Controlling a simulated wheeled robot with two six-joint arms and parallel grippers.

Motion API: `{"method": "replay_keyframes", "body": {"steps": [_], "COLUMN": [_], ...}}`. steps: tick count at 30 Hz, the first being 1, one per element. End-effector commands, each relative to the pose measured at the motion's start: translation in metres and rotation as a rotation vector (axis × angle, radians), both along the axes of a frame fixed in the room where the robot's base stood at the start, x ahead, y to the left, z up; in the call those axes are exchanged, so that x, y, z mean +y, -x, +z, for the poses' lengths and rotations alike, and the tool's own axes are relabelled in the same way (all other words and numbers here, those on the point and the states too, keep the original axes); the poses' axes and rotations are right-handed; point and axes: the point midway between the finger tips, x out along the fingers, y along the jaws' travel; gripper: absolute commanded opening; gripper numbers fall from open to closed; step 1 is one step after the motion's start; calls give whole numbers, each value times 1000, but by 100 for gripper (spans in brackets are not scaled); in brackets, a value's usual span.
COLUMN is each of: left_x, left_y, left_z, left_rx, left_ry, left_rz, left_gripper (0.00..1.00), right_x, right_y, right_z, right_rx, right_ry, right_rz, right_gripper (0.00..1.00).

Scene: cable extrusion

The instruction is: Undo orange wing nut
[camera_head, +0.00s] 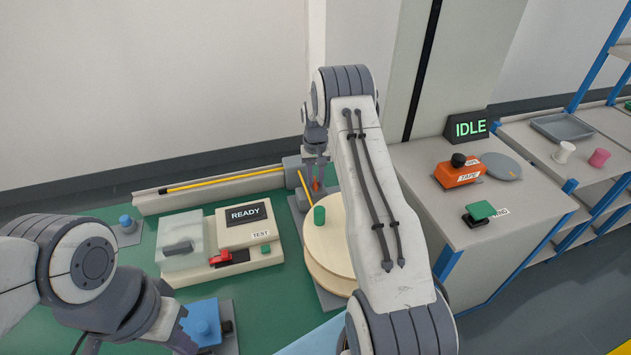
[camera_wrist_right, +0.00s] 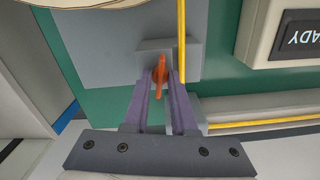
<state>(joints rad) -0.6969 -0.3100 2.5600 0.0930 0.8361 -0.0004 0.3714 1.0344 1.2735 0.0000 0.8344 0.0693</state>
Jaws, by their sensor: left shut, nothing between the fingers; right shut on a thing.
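The orange wing nut (camera_wrist_right: 159,75) stands on a small grey block (camera_wrist_right: 182,58) in the right wrist view. My right gripper (camera_wrist_right: 161,82) is shut on the wing nut, with one purple finger on each side of it. In the head view the wing nut (camera_head: 317,186) is a small orange patch below my right gripper (camera_head: 316,180), behind the spool. My left arm comes in at the lower left of the head view; its fingers do not show.
A wooden spool (camera_head: 331,246) with a green knob (camera_head: 319,215) stands close in front. A yellow cable (camera_head: 225,180) runs along the grey rail to the left. The tester (camera_head: 243,234) reads READY. A side bench with an IDLE display (camera_head: 468,128) is at right.

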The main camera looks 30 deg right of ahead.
Motion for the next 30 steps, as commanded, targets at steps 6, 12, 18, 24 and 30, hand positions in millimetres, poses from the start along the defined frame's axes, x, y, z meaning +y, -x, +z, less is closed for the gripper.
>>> {"method": "replay_keyframes", "body": {"steps": [6, 12, 18, 24, 30], "left_x": [0, 0, 0, 0, 0], "left_y": [0, 0, 0, 0, 0], "left_z": [-3, -4, -5, -5, -5], "left_rx": [0, 0, 0, 0, 0], "left_ry": [0, 0, 0, 0, 0], "left_rz": [0, 0, 0, 0, 0], "left_gripper": [0, 0, 0, 0, 0], "right_x": [0, 0, 0, 0, 0], "right_y": [-1, -1, -1, -1, -1], "right_z": [1, 1, 1, 1, 1], "right_rx": [-3, -3, -4, -4, -4], "right_ry": [1, 1, 2, 2, 2], "right_rz": [120, 181, 203, 204, 203], "right_gripper": [0, 0, 0, 0, 44]}}
